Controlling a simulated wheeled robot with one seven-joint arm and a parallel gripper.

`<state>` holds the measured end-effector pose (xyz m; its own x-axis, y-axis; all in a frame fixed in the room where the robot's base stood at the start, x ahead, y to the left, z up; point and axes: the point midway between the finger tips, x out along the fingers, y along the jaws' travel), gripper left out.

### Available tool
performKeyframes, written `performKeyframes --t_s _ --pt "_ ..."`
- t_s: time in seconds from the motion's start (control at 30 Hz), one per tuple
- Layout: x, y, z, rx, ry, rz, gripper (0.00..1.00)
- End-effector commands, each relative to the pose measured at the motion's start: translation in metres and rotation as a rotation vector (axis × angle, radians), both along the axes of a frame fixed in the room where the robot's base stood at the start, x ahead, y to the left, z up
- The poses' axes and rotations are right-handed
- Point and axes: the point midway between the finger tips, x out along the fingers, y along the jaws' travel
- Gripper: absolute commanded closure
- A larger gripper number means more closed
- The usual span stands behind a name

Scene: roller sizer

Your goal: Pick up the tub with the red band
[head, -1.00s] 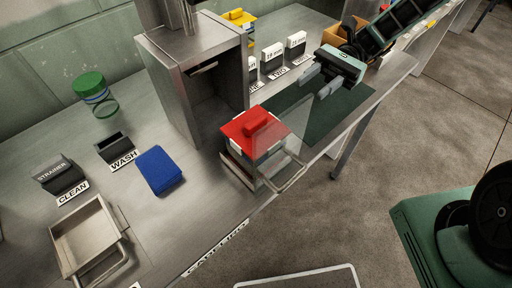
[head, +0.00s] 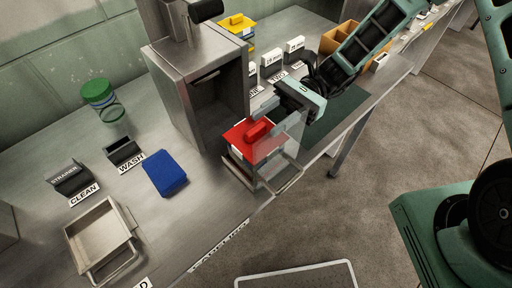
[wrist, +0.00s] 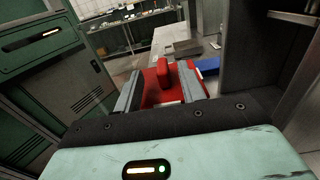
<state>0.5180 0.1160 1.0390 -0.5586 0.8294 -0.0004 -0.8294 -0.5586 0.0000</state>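A tub with a red lid and raised red grip (head: 257,131) stands near the table's front edge, in front of the steel housing; it also shows in the wrist view (wrist: 164,72). Its body is pale and partly see-through, and I cannot make out a separate red band. My gripper (head: 279,112) is open and empty, just behind and right of the lid in the head view. In the wrist view my gripper (wrist: 160,88) has its two fingers apart, with the red grip ahead between them. I cannot tell whether they touch it.
The steel housing (head: 170,70) stands close left of my gripper. A wire-like metal frame (head: 282,178) sits by the tub at the table edge. A yellow-lidded tub (head: 238,24), a green-lidded jar (head: 98,92), a blue block (head: 163,171) and a steel tray (head: 100,235) stand elsewhere.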

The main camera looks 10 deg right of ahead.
Motion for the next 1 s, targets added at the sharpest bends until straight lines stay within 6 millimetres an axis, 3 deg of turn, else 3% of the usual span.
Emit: performKeyframes --t_s 0.23,0.57,0.7,1.0 --pt "-0.018 0.031 0.001 0.0 0.001 0.002 0.6" --pt "-0.022 0.037 -0.001 0.0 -0.002 0.0 0.6" --pt "-0.022 0.037 -0.001 0.0 -0.002 0.0 0.99" --pt "-0.022 0.037 -0.001 0.0 -0.002 0.0 1.0"
